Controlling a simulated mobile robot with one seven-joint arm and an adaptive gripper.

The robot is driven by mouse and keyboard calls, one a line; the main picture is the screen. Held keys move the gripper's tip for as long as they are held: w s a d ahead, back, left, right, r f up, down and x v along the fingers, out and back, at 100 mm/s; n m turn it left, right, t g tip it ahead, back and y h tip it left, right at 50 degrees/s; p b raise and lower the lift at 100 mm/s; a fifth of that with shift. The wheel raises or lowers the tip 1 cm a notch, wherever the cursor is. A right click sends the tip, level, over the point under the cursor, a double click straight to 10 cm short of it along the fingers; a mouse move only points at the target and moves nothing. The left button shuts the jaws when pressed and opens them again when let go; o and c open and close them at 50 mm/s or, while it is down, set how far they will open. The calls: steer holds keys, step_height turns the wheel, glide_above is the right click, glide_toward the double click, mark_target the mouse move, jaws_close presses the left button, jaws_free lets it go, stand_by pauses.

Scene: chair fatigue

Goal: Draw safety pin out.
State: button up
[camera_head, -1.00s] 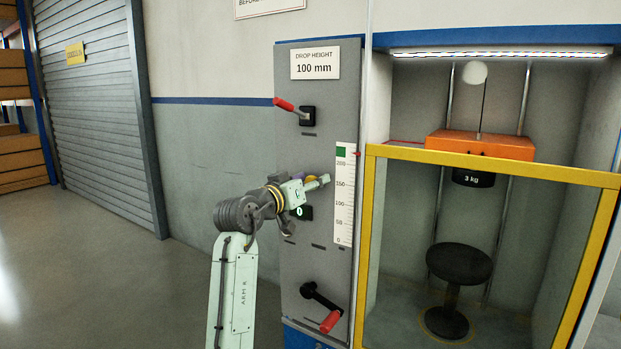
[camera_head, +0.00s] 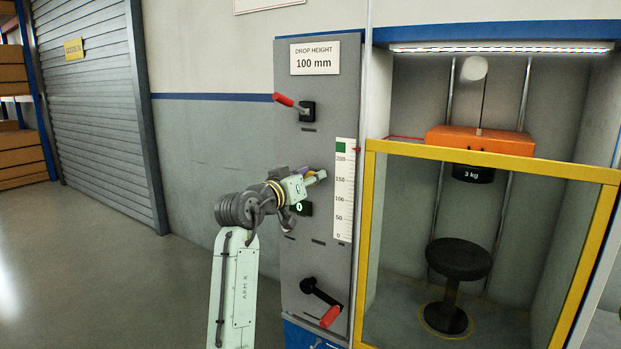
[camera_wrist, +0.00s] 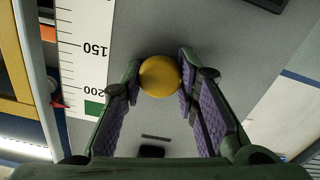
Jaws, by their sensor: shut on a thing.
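The safety pin shows as a round yellow knob (camera_wrist: 160,77) in the wrist view, with the grey panel behind it. My gripper (camera_wrist: 159,62) is shut on the knob, one purple-padded finger on each side. The pin's shank is hidden behind the knob. In the head view my gripper (camera_head: 311,175) is at the middle of the grey panel (camera_head: 322,110), just left of the white height scale (camera_head: 344,195). The knob is hard to make out there.
A red-handled lever (camera_head: 284,100) is above my gripper and a red crank handle (camera_head: 330,316) below. To the right, a yellow-framed guard (camera_head: 490,160) fronts a bay with an orange carriage (camera_head: 480,140), a 3 kg weight (camera_head: 473,174) and a black stool (camera_head: 459,260). Open floor lies left.

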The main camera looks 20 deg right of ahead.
jaws_close()
steer(key=b+v, duration=0.1)
steer(key=v, duration=0.6)
steer(key=shift+f+b, duration=0.15)
steer(key=shift+b, duration=0.15)
steer(key=shift+s+a, duration=0.1)
steer(key=o, duration=0.6)
jaws_free()
steer(key=o, duration=0.3)
steer(key=shift+a, duration=0.15)
steer(key=shift+o, duration=1)
